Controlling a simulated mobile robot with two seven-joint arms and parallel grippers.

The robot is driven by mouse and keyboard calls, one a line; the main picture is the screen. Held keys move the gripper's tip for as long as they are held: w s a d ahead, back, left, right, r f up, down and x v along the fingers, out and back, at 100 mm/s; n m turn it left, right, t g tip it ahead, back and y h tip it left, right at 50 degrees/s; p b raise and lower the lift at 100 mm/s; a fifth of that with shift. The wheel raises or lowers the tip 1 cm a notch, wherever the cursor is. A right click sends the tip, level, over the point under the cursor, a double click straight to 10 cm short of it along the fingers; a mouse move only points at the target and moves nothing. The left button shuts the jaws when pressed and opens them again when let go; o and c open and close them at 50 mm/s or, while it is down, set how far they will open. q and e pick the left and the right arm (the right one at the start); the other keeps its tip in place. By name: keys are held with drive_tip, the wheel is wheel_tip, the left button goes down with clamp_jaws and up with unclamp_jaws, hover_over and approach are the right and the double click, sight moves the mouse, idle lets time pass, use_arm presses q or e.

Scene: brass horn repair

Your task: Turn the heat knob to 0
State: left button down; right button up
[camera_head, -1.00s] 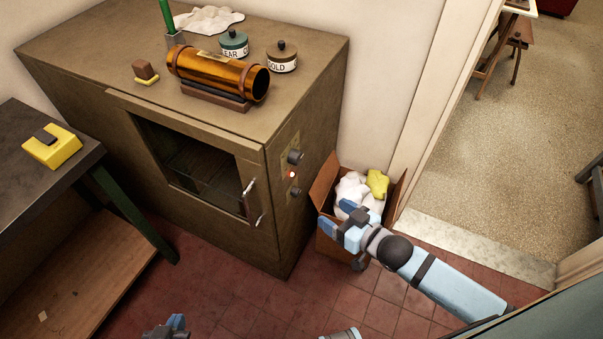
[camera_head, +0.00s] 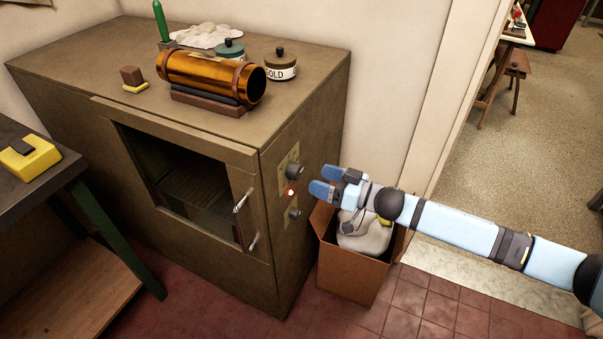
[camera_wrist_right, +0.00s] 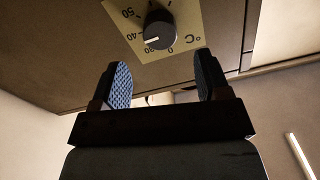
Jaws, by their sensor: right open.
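The heat knob (camera_head: 294,170) is a dark round knob on a yellow dial plate on the oven's right side. In the right wrist view the knob (camera_wrist_right: 158,27) sits on a plate marked °C with numbers including 50, 40, 30 and 0. Its white mark points to the lower left, around 30 to 40, not at 0. My right gripper (camera_head: 322,181) is open and empty, just right of the knob and apart from it. In the right wrist view its fingers (camera_wrist_right: 162,80) are spread below the knob. My left gripper is out of view.
A red lamp (camera_head: 290,191) and a smaller lower knob (camera_head: 294,213) sit under the heat knob. The oven door handle (camera_head: 243,200) is at the front corner. A cardboard box (camera_head: 350,275) with a white bundle stands below my right gripper. An amber tube (camera_head: 205,77) lies on the oven.

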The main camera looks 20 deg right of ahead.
sight(300, 172)
drive_tip(key=x, duration=0.6)
drive_tip(key=shift+c, duration=0.4)
drive_tip(key=c, duration=0.8)
